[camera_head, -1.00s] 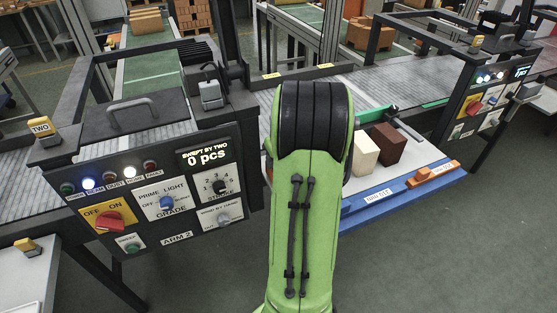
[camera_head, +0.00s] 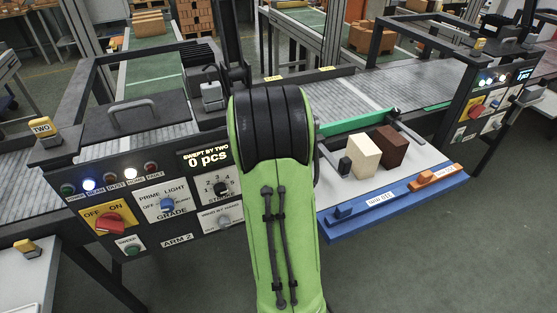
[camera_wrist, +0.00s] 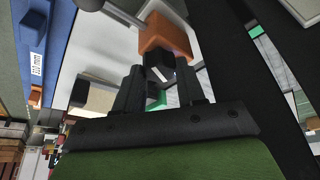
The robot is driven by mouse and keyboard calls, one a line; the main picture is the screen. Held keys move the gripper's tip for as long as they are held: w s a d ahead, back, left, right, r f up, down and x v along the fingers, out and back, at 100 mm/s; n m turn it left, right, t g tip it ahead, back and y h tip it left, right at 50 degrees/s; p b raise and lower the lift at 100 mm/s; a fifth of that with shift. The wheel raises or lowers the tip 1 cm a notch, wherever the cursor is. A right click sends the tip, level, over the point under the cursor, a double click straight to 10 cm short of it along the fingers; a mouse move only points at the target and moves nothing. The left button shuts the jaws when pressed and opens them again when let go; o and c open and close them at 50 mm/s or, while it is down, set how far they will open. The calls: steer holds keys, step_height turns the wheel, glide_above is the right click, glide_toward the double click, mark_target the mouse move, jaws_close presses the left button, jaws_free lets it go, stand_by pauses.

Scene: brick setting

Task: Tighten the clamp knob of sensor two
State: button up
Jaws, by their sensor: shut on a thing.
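In the wrist view my gripper (camera_wrist: 160,70) has its two dark fingers closed around a small dark knob (camera_wrist: 158,62). The knob sits against an orange block-like body (camera_wrist: 165,35); I cannot read any number on it. In the head view my green arm hides the gripper, the knob and the orange body. A yellow tag reading TWO (camera_head: 40,127) stands at the left end of the machine. The panel display (camera_head: 205,158) reads "swept by two, 0 pcs".
A blue-edged tray (camera_head: 400,203) lies right of my arm, holding a cream block (camera_head: 362,156) and a brown block (camera_head: 391,146). The control panel (camera_head: 140,190) stands left of my arm. The grey conveyor (camera_head: 350,97) runs behind. Open green floor (camera_head: 430,260) lies at right.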

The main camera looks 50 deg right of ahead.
steer(key=shift+m, duration=0.3)
steer(key=o, duration=1.1)
steer(key=shift+c, duration=0.2)
steer(key=p+v, duration=0.3)
steer(key=v, duration=1.2)
steer(key=shift+w+r+p, duration=0.15)
steer(key=shift+r+p, duration=0.2)
steer(key=shift+r, duration=0.05)
steer(key=shift+a, duration=0.1)
